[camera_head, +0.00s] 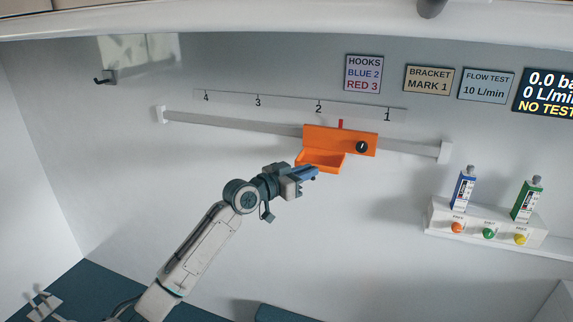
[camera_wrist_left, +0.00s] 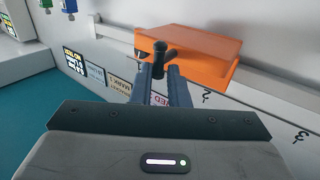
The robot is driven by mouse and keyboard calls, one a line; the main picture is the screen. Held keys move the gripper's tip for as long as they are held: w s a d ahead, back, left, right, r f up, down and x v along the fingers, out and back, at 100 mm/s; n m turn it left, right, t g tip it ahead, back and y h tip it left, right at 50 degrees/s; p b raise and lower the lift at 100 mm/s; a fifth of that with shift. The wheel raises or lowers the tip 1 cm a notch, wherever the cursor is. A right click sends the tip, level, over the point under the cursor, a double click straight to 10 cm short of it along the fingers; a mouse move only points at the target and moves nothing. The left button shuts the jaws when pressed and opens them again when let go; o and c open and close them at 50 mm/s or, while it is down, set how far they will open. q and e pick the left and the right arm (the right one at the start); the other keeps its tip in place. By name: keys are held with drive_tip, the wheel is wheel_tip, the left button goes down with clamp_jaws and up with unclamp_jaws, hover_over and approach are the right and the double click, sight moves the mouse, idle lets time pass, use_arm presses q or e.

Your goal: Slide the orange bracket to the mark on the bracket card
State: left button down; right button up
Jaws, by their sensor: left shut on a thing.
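The orange bracket (camera_head: 314,138) sits on a pale wall rail, with a tray at its lower left and a black knob (camera_head: 361,147) at its right. Its red pointer (camera_head: 341,124) stands between 2 and 1 on the scale (camera_head: 290,98). The bracket card (camera_head: 429,80) reads "BRACKET MARK 1". My left gripper (camera_head: 312,172) is at the tray's front and shut on the bracket. The exact contact is hard to see. My right gripper is not in view.
The rail (camera_head: 235,123) runs clear on both sides of the bracket to its end blocks. A white shelf (camera_head: 485,235) with blue and green units and coloured buttons stands at lower right. A hooks card (camera_head: 363,74) and flow test card (camera_head: 486,86) hang above.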

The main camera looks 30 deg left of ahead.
use_arm(q)
drive_tip(key=w+d, duration=0.3)
drive_tip(key=d, duration=0.9)
drive_tip(key=shift+d+p, duration=0.25)
drive_tip(key=shift+p, duration=0.05)
drive_tip(key=c, duration=1.4)
unclamp_jaws()
drive_tip(key=shift+d, duration=0.15)
drive_tip(key=shift+c, duration=0.2)
drive_tip(key=shift+w+d, duration=0.1)
drive_tip(key=shift+d, duration=0.1)
drive_tip(key=shift+a, duration=0.2)
drive_tip(key=b+v, duration=0.3)
drive_tip(key=v, duration=0.7)
drive_tip(key=shift+s+b, duration=0.4)
